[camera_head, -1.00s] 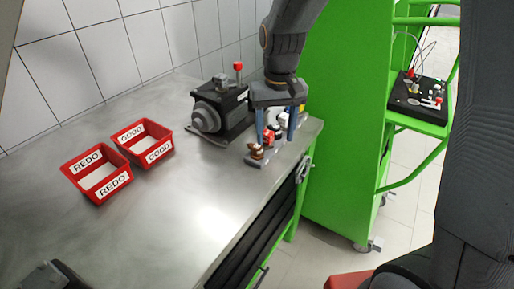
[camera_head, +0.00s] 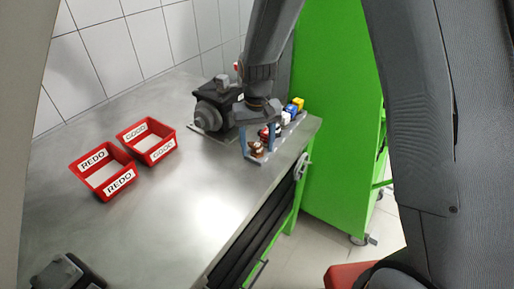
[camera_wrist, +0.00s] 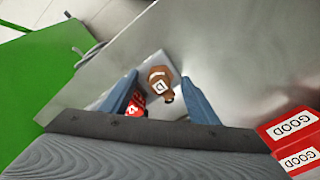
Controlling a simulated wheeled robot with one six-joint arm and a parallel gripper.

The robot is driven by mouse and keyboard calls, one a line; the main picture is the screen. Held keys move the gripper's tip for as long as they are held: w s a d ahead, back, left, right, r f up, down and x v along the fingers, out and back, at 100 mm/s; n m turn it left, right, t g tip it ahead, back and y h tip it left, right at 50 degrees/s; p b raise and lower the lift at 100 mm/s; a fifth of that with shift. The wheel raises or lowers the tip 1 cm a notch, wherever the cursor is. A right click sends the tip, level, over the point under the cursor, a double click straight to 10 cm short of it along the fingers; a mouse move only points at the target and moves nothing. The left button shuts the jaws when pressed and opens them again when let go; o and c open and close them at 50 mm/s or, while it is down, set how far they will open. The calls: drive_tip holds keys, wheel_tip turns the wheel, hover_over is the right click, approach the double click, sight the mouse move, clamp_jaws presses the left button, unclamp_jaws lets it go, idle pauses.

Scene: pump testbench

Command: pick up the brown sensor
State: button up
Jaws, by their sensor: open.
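The brown sensor (camera_head: 256,149) stands at the near end of a row of sensors on a grey holder along the table's right edge. In the wrist view the brown sensor (camera_wrist: 159,84) shows from above, between and slightly beyond the fingertips. My gripper (camera_head: 260,140) is open, its blue fingers pointing down at the near end of the row. In the wrist view my gripper (camera_wrist: 163,90) has one finger on each side of the brown sensor, with a gap visible. A red sensor (camera_wrist: 135,104) is partly hidden beside the left finger.
Blue, yellow and white sensors (camera_head: 291,109) stand farther along the row. A dark pump (camera_head: 214,108) is left of my gripper. Red REDO (camera_head: 103,172) and GOOD (camera_head: 147,141) bins stand on the left. The table's middle is clear.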

sight(257, 144)
drive_tip(key=shift+f, duration=0.1)
drive_tip(key=c, duration=1)
drive_tip(key=shift+o, duration=0.2)
wheel_tip(257, 144, up, 10)
drive_tip(key=b, duration=0.3)
